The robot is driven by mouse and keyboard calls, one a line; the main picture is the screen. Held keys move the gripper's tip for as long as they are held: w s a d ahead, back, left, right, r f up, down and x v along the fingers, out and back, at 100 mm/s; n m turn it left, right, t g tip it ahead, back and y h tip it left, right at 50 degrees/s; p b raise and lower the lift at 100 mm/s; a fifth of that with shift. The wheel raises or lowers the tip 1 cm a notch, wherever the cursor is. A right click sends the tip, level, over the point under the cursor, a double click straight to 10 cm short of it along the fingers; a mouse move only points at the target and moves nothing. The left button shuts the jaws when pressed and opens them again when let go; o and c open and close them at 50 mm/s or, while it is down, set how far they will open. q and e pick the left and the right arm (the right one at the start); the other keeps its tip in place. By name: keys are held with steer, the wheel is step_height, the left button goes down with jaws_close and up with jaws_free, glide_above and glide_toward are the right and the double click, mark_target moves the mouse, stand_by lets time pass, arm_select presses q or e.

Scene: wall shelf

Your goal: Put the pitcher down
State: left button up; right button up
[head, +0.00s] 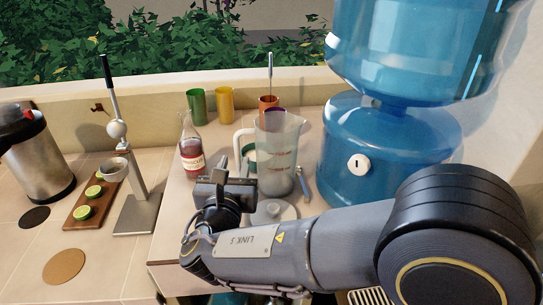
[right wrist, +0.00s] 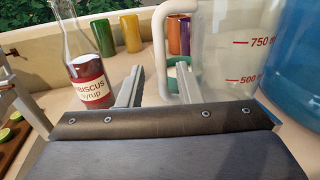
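The clear pitcher (head: 282,150) with red marks and a white handle stands upright, apparently on the counter, left of the blue water dispenser. In the right wrist view the pitcher (right wrist: 225,45) fills the upper right, with its handle (right wrist: 160,45) just beyond my fingertips. My right gripper (head: 236,168) is at the handle side of the pitcher. Its two fingers (right wrist: 158,88) are spread apart with a gap between them, and nothing is clearly clamped. The right finger overlaps the lower handle in view, so I cannot tell if they touch. My left gripper is not in view.
A hibiscus syrup bottle (head: 191,150) stands close left of my right gripper. Green (head: 196,106), yellow (head: 225,104) and orange (head: 268,105) cups stand behind. The blue dispenser (head: 370,160) blocks the right. A press (head: 135,190) and lime board (head: 95,200) stand left.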

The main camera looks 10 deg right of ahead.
mark_target(237, 159)
steer(key=shift+w+d+f+p, duration=0.1)
steer(key=shift+w+d+p, duration=0.1)
steer(key=shift+w, duration=0.75)
steer(key=shift+w+d+p, duration=0.1)
steer(key=shift+w+d, duration=0.1)
steer(key=shift+w, duration=0.75)
jaws_close()
